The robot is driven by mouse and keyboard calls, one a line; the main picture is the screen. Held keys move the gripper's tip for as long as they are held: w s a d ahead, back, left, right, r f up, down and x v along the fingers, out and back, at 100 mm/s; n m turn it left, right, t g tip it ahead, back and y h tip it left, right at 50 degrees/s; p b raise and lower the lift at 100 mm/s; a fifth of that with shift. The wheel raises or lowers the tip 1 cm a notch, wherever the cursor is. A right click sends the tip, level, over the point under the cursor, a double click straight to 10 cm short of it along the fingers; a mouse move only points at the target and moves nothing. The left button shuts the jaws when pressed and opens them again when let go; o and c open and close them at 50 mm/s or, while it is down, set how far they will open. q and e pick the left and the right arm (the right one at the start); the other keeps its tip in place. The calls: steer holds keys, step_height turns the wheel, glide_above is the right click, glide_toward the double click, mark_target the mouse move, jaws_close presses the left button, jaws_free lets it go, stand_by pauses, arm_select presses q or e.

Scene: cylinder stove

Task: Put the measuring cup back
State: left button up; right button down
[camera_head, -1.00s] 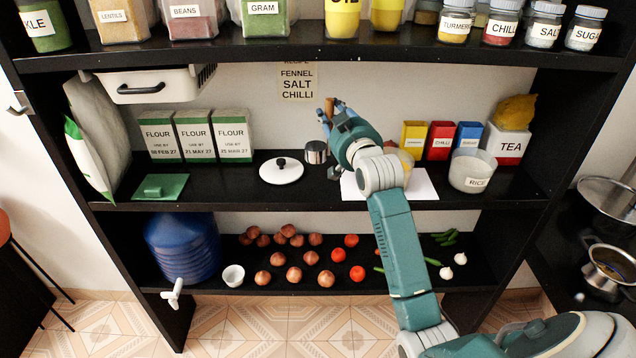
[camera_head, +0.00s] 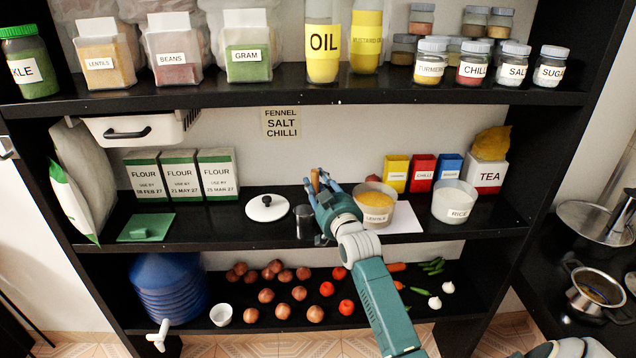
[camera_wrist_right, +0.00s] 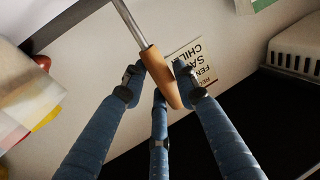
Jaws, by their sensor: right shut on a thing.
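The measuring cup is a small metal cup (camera_head: 304,222) with a long metal rod and a wooden handle (camera_head: 315,180). My right gripper (camera_head: 322,188) is shut on the wooden handle, which points up. In the right wrist view the blue fingers close around the wooden handle (camera_wrist_right: 160,75) and the metal rod (camera_wrist_right: 128,20) runs out of the top of the picture. The cup hangs at the middle shelf, just right of the white lid; I cannot tell whether it touches the shelf. My left gripper is not in view.
The white lid (camera_head: 267,208) with a black knob lies on the middle shelf (camera_head: 230,228). The open lentils jar (camera_head: 374,212) stands close right of my gripper, by a white sheet (camera_head: 407,222). The rice jar (camera_head: 455,202) is farther right. Flour boxes (camera_head: 181,177) stand left.

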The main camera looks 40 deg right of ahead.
steer(key=c, duration=1.3)
jaws_free()
steer(key=shift+f, duration=0.1)
steer(key=shift+c, duration=0.2)
